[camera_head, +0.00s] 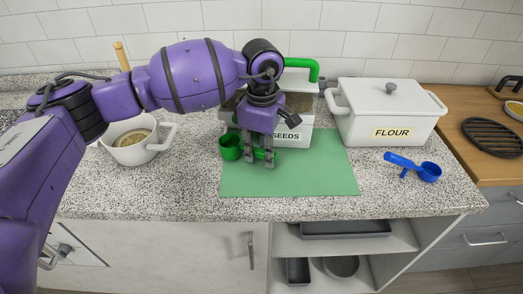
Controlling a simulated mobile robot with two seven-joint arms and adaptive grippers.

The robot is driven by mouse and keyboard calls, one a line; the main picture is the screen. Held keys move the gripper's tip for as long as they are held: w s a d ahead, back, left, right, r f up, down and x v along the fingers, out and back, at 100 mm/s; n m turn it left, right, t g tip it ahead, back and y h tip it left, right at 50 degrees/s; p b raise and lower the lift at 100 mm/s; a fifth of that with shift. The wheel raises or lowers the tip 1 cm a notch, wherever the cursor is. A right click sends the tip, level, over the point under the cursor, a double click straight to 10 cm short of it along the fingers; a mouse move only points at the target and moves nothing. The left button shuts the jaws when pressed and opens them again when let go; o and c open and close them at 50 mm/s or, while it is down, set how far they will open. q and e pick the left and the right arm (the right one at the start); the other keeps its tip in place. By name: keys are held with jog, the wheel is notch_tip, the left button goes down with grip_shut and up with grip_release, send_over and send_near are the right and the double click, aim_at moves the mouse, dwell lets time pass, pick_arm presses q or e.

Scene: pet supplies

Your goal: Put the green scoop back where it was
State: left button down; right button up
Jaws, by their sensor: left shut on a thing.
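The green scoop (230,148) is in front of the SEEDS box, over the green mat (310,178). Its cup is on the left, and its handle runs right between the fingers of my left gripper (258,160). My left gripper points down and is shut on the scoop. I cannot tell whether the scoop touches the mat. The white SEEDS box (298,136) stands behind, partly hidden by my left arm. A thick green bent bar (303,64) shows above its back. My right gripper is not in view.
A white FLOUR box (388,112) with a lid stands right of the mat. A blue scoop (425,171) lies on the speckled counter at right. A white pot (137,150) stands at left. The mat's front right part is clear.

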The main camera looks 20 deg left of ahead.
pick_arm(q)
jog(key=shift+f, duration=0.2)
jog(key=c, duration=1.7)
grip_release()
jog(key=shift+o, duration=0.2)
jog(key=shift+r, duration=0.55)
notch_tip(320, 180, up, 11)
jog(key=shift+r, duration=0.2)
